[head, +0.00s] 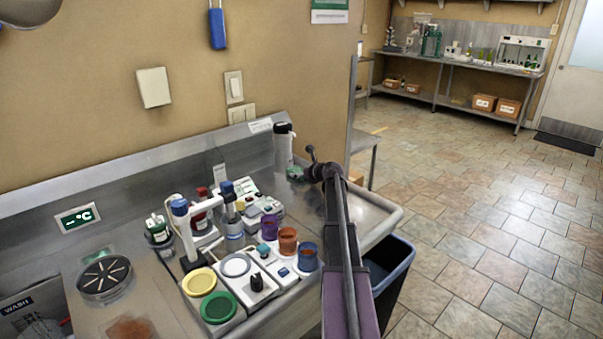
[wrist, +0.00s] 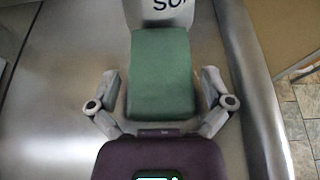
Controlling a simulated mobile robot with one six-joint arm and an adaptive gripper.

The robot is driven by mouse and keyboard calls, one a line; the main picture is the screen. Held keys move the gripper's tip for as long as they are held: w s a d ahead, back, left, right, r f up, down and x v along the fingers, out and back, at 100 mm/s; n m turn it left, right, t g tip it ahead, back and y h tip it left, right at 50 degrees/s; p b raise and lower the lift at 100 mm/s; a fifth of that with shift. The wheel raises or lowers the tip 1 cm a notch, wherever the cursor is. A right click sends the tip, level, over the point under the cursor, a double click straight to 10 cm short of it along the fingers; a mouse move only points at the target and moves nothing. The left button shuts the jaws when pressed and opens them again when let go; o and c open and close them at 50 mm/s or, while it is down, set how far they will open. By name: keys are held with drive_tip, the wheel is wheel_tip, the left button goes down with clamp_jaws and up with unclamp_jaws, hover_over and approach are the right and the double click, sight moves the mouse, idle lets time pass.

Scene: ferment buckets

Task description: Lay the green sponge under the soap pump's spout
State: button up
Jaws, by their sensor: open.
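The green sponge (wrist: 161,70) lies flat on the metal counter in the wrist view, right in front of the white soap pump (wrist: 160,12), whose lettering is cut off by the top edge. In the head view the soap pump (head: 283,148) is white with a dark top and stands at the counter's back. A small bit of the sponge (head: 294,172) shows at its foot. My gripper (wrist: 161,82) is open, with one finger on each side of the sponge and a gap at both sides. The spout is not visible in the wrist view.
A metal counter edge (wrist: 255,110) runs along the right in the wrist view, with tiled floor beyond. In the head view, several coloured cups, bottles and instruments crowd the counter left of my arm. A dark bin (head: 388,265) stands below its right end.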

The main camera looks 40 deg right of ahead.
drive_tip(key=p+v, duration=0.4)
drive_tip(key=v, duration=0.7)
drive_tip(key=shift+s+a, duration=0.1)
drive_tip(key=shift+s+r, duration=0.15)
drive_tip(key=shift+s, duration=0.2)
